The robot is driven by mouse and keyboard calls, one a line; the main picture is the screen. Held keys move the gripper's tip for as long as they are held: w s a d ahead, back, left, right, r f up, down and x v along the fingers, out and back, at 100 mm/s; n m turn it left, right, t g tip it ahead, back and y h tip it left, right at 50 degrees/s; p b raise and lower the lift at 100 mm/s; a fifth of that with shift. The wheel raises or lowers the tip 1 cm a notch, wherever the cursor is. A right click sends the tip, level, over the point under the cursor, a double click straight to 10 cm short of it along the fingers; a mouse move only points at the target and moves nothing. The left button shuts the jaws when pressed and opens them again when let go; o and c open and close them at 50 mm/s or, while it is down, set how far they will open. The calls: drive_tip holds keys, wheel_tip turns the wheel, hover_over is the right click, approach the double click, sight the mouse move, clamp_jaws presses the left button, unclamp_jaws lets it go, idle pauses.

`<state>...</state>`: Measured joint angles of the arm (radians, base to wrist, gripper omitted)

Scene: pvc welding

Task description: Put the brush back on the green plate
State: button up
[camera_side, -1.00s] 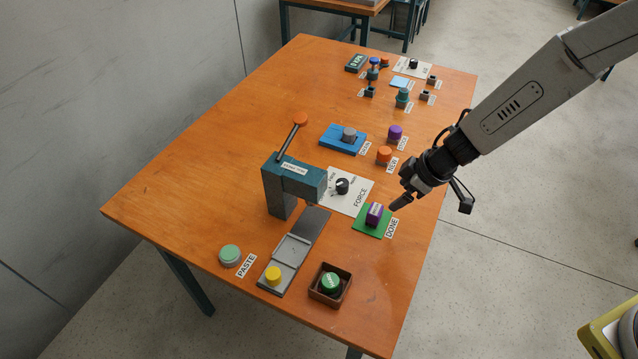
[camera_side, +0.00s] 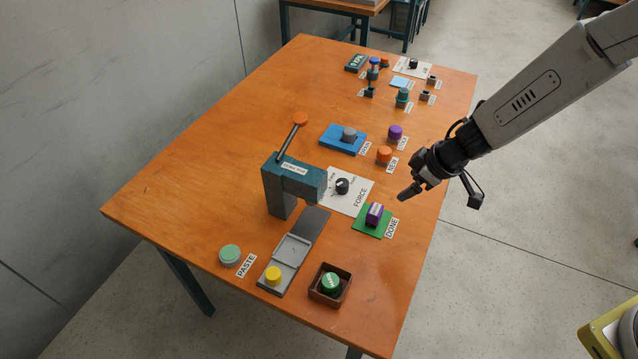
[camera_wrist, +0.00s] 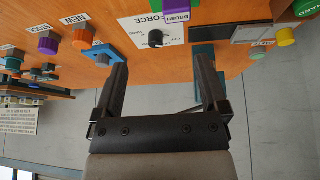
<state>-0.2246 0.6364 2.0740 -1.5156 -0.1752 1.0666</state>
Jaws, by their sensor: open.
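The brush (camera_side: 374,214) is a purple block with a label. It sits on the green plate (camera_side: 361,228) marked DONE, near the right edge of the table. In the wrist view the brush (camera_wrist: 176,9) shows at the top edge with the label BRUSH, beside part of the green plate (camera_wrist: 149,17). My gripper (camera_side: 404,196) is up and to the right of the brush, apart from it. In the wrist view my gripper (camera_wrist: 164,84) has its two fingers spread, with nothing between them.
A teal press (camera_side: 288,183) with an orange-knobbed lever stands left of the plate. A FORCE dial panel (camera_side: 347,199) lies between them. A dark box (camera_side: 322,298) with a green piece is at the front. Orange and purple knobs stand behind. The left of the table is clear.

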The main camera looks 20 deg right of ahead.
drive_tip(key=s+d+r+m+t+h, duration=0.1)
drive_tip(key=d+r+m+h, duration=0.15)
drive_tip(key=d+r, duration=0.3)
drive_tip(key=s+d+r+m+g, duration=0.1)
drive_tip(key=s+d+r+m, duration=0.1)
drive_tip(key=s, duration=0.5)
drive_tip(key=s+d+r+m+g, duration=0.1)
drive_tip(key=s+d+m, duration=0.2)
drive_tip(key=s+d, duration=0.2)
drive_tip(key=s, duration=0.2)
drive_tip(key=shift+s+d+r+m+g, duration=0.3)
drive_tip(key=shift+r+m+g, duration=0.05)
drive_tip(key=shift+r+g, duration=0.05)
